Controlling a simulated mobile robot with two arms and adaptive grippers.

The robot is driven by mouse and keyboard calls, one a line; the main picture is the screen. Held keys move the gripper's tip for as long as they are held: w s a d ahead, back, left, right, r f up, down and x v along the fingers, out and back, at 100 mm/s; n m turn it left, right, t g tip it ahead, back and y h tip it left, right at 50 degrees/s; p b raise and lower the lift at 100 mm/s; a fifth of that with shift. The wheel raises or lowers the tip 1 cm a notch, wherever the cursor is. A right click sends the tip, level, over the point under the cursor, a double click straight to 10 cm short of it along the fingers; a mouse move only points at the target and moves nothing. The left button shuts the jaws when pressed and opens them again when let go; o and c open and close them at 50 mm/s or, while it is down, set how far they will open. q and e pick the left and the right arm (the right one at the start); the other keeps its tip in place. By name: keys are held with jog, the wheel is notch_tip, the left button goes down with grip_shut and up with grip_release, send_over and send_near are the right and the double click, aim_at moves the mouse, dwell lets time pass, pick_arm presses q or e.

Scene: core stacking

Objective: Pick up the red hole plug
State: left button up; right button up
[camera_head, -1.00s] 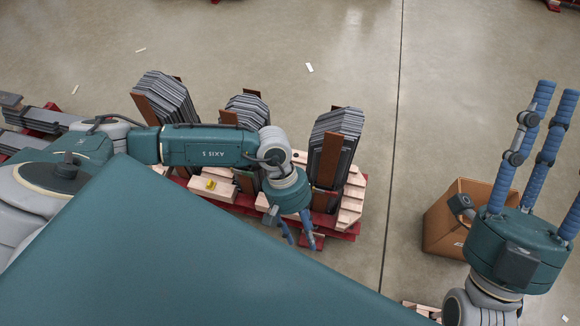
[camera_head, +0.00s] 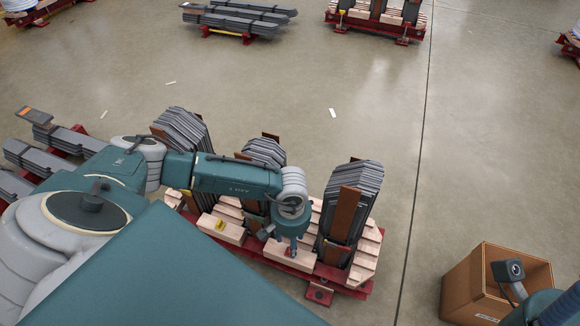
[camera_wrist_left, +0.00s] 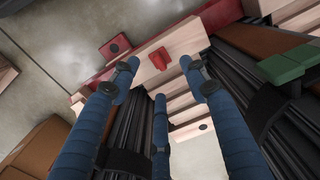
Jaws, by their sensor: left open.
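The red hole plug (camera_wrist_left: 160,58) shows in the left wrist view, on the pale face of a wooden block (camera_wrist_left: 175,42). A further red bit shows beside it, close to a fingertip. My left gripper (camera_wrist_left: 160,72) is open, its blue fingers spread around the area of the plug; I cannot tell whether any finger touches it. In the head view my left gripper (camera_head: 290,248) hangs over the front of the rack, and the plug is hidden or too small to make out. My right gripper (camera_head: 545,305) shows only in part at the lower right; its fingers are out of frame.
Tall dark stacks of core sheets (camera_head: 352,205) with brown boards stand close around my left gripper on a red rack (camera_head: 320,292) with wooden blocks. A yellow piece (camera_head: 220,226) sits on one block. A cardboard box (camera_head: 470,285) stands at right.

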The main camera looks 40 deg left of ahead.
pick_arm(q)
notch_tip(320, 180, down, 5)
jog(key=b, duration=0.2)
jog(key=shift+w+a+f+b, duration=0.1)
jog(key=shift+a+f+b, duration=0.1)
jog(key=shift+b, duration=0.2)
grip_shut()
